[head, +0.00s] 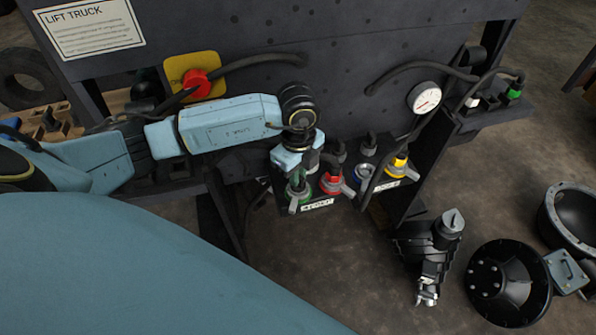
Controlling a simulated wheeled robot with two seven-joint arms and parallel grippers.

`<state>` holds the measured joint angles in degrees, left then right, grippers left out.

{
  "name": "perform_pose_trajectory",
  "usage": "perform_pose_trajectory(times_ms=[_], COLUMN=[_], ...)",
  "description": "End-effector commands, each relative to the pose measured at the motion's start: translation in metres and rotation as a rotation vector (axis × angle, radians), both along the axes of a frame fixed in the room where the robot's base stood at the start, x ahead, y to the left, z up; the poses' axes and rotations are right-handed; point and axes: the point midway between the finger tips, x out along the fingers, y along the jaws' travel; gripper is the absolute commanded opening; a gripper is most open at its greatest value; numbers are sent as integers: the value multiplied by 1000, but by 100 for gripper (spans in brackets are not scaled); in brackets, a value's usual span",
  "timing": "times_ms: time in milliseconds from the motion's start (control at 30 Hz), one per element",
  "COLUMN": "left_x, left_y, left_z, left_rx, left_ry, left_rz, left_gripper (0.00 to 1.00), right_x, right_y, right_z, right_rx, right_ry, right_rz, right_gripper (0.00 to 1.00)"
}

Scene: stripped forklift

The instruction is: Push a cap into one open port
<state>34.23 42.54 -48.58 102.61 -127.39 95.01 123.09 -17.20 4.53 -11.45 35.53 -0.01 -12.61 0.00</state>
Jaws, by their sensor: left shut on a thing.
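My left gripper (300,171) points down over the left end of a small port bracket (318,205). It is shut on a small part, probably a cap, mostly hidden between the fingers. A green-ringed fitting (296,190) is right under the fingertips; I cannot tell whether the held part touches it or sits in it. To its right on the bracket are a red-ringed fitting (331,184), a blue-ringed port (363,174) and a yellow-ringed fitting (400,167). Grey levers or tabs stick out beside several of them. My right gripper is not in view.
A dark perforated panel (340,75) stands behind the bracket, with a red stop button (196,82), hoses and a gauge (424,97). A side shelf (495,118) holds a green-ringed part (515,92). A ribbed black unit (430,250) and a black disc (508,284) lie on the floor.

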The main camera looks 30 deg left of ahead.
Motion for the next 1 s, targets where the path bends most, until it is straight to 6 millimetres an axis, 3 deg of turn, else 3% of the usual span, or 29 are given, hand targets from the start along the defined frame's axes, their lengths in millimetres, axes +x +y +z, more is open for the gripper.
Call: perform_pose_trajectory(times_ms=[233,267,433,767,1000], left_x=[0,0,0,0,1], left_y=[0,0,0,0,0], left_z=[1,1,1,3,42], left_rx=[0,0,0,0,-1], left_ry=[-1,-1,-1,-1,-6], left_rz=[0,0,0,0,-1], left_gripper=[0,17,39,39,39], right_x=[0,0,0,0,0], right_y=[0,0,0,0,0], right_z=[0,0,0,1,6], right_rx=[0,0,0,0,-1], right_ry=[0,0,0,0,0], right_rz=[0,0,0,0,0], right_gripper=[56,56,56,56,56])
